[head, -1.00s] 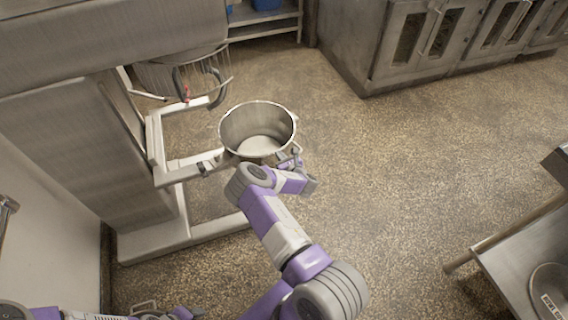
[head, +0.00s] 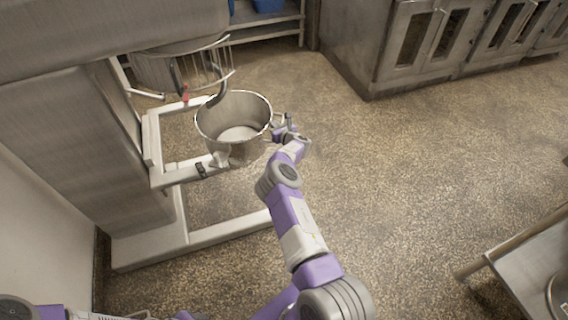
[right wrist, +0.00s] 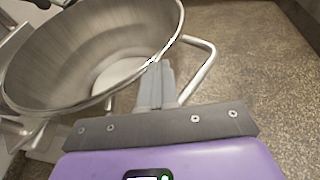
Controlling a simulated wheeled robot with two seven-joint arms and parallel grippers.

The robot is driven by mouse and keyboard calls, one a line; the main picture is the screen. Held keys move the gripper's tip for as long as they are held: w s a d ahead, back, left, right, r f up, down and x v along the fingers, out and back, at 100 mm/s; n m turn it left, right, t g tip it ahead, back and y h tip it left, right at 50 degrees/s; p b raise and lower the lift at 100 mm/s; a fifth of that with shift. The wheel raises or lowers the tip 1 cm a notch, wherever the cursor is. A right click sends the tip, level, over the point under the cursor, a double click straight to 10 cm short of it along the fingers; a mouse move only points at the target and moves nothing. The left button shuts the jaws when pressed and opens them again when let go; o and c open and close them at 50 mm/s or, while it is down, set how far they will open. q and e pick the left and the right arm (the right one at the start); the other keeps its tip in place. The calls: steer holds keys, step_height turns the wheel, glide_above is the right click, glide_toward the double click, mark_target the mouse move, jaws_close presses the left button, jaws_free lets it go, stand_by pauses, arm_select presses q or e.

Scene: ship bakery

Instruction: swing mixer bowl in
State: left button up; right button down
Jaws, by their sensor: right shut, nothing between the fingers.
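The steel mixer bowl (head: 238,140) hangs on the mixer's frame arms (head: 178,176), below and partly right of the dough hook (head: 218,88) and wire guard (head: 205,68). It is empty inside. My right gripper (head: 284,127) is at the bowl's right side, by its side handle. In the right wrist view the shut fingers (right wrist: 157,84) are beside the bowl's wall (right wrist: 100,50), between it and the handle (right wrist: 203,72). I cannot tell whether they touch the bowl. My left gripper (head: 140,314) shows only in part at the bottom edge.
The mixer's column (head: 75,140) and base legs (head: 190,240) stand at left. A steel table (head: 520,262) is at the lower right. Ovens (head: 430,50) line the back right. The speckled floor right of the bowl is clear.

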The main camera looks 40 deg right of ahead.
steer(key=shift+w+d, duration=0.1)
steer(key=shift+w, duration=0.8)
